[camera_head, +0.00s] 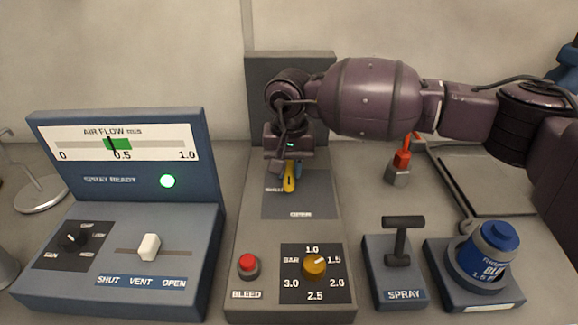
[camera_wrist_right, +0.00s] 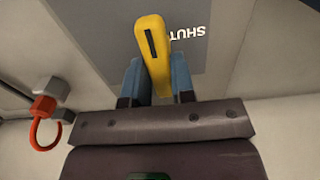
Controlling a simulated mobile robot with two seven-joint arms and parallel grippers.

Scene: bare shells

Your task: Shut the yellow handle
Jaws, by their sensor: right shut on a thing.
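The yellow handle (camera_head: 289,178) is on the dark plate (camera_head: 300,203) of the grey middle panel. In the head view it points towards the front, above the word OPEN. My right gripper (camera_head: 284,168) reaches down over it from behind and covers its far end. In the right wrist view the yellow handle (camera_wrist_right: 153,58) lies between the two blue fingers of my right gripper (camera_wrist_right: 157,80), which is shut on it. The word SHUT shows beside the handle there. My left gripper is not in view.
A blue console (camera_head: 120,210) with a white slider (camera_head: 149,246) stands on the left. In front are a red BLEED button (camera_head: 248,265) and an orange BAR knob (camera_head: 314,265). A SPRAY lever (camera_head: 403,235) and a blue paint pot (camera_head: 487,252) stand at the right.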

